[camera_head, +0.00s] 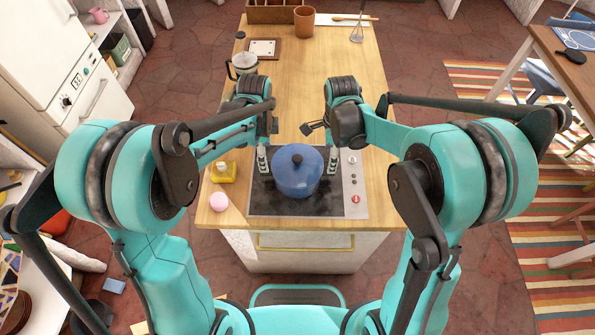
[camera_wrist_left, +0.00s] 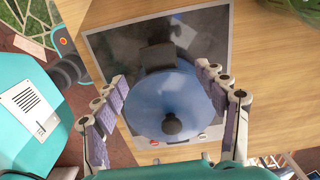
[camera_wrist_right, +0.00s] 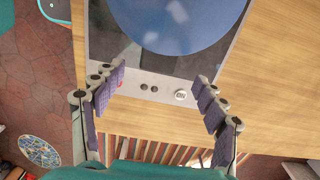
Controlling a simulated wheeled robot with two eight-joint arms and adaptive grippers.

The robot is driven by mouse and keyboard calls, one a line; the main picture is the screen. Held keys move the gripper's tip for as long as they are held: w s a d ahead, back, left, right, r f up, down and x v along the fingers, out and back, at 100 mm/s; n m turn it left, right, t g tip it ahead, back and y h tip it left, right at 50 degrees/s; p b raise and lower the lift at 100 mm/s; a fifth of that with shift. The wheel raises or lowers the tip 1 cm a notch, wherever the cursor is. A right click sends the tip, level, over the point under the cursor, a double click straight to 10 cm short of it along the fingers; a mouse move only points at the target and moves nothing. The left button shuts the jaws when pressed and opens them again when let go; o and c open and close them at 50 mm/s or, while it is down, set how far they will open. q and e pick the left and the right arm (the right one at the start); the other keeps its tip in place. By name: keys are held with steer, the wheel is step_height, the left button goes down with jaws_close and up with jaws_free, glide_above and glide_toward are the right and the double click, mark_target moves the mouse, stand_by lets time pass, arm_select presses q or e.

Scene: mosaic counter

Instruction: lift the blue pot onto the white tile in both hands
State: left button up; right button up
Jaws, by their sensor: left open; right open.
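The blue pot (camera_head: 297,177) stands upright on the dark cooktop (camera_head: 265,203), with a dark knob on its lid. The white tile (camera_head: 264,47) lies in a brown frame at the far left of the counter. My left gripper (camera_head: 263,160) is open at the pot's left side; in the left wrist view a dark side handle (camera_wrist_left: 158,57) shows between and beyond its fingertips (camera_wrist_left: 162,77). My right gripper (camera_head: 333,163) is open at the pot's right side; its fingertips (camera_wrist_right: 160,76) are over the control panel, apart from the pot (camera_wrist_right: 180,20). The right-side handle is not seen.
A glass press jug (camera_head: 243,63) stands just in front of the tile. A brown cup (camera_head: 303,21) and a whisk (camera_head: 357,32) are at the far end. The counter's middle is clear.

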arm_select(q)
steer(key=shift+s+r, duration=0.1)
steer(key=shift+s, duration=0.05)
arm_select(e)
steer(key=shift+s+r, duration=0.1)
steer(key=shift+s, duration=0.05)
arm_select(q)
steer(key=shift+f, duration=3.95)
arm_select(e)
steer(key=shift+f, duration=3.95)
arm_select(q)
jaws_close()
arm_select(e)
jaws_close()
